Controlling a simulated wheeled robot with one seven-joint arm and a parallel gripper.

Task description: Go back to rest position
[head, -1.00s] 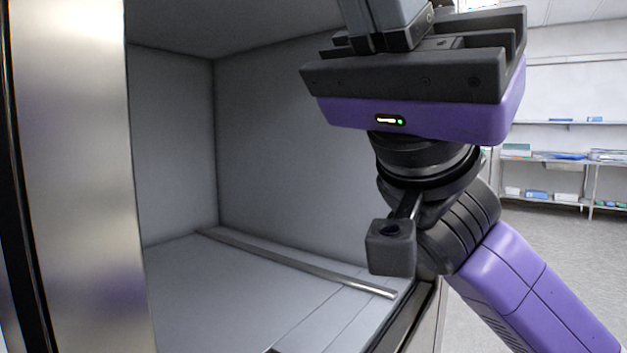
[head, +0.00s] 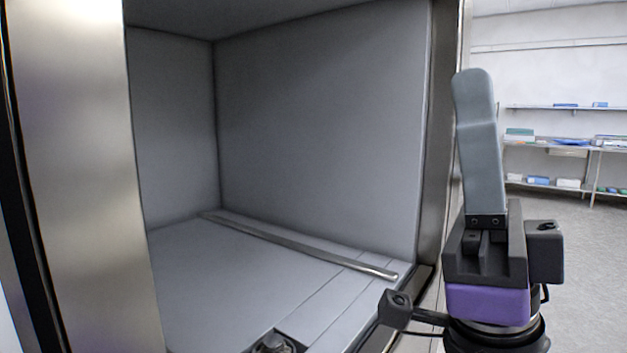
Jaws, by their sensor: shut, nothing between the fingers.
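My gripper (head: 474,78) stands upright at the right of the head view, with its grey fingers pointing up. The fingers are together and nothing is held between them. It is in front of the right edge of the washer opening, apart from the chamber interior. The washer chamber (head: 315,130) is open toward me and its grey walls and floor show. A metal rail (head: 300,246) lies along the chamber floor.
A bright metal panel (head: 85,170) stands at the left of the opening. The steel door frame (head: 442,150) is close to my gripper on its left. Wall shelves (head: 560,150) with blue and white boxes are far back at the right, over open floor (head: 590,260).

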